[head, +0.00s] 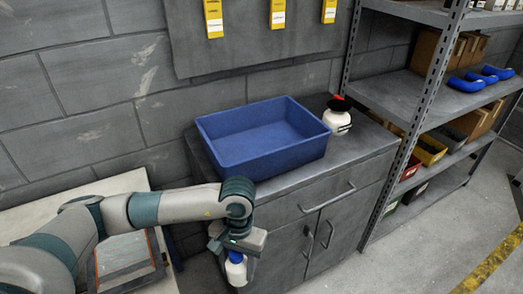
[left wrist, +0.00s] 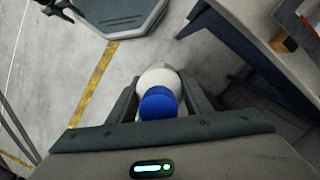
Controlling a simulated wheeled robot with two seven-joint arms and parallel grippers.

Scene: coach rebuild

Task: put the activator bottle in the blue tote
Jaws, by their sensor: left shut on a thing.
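My left gripper (head: 238,262) is shut on a white bottle with a blue cap (head: 236,271), held in front of the grey cabinet, below its top. In the left wrist view the bottle (left wrist: 158,92) sits between the two fingers, its blue cap toward the camera. No label on it can be read. The blue tote (head: 262,159) stands on the cabinet top, up and to the right of the gripper, and looks empty inside. My right gripper does not show.
A white bottle with a black and red top (head: 338,122) stands right of the tote on the cabinet (head: 318,205). Shelving (head: 405,98) with bins and boxes is at the right. A pale bench (head: 98,205) is at the left, under my left arm.

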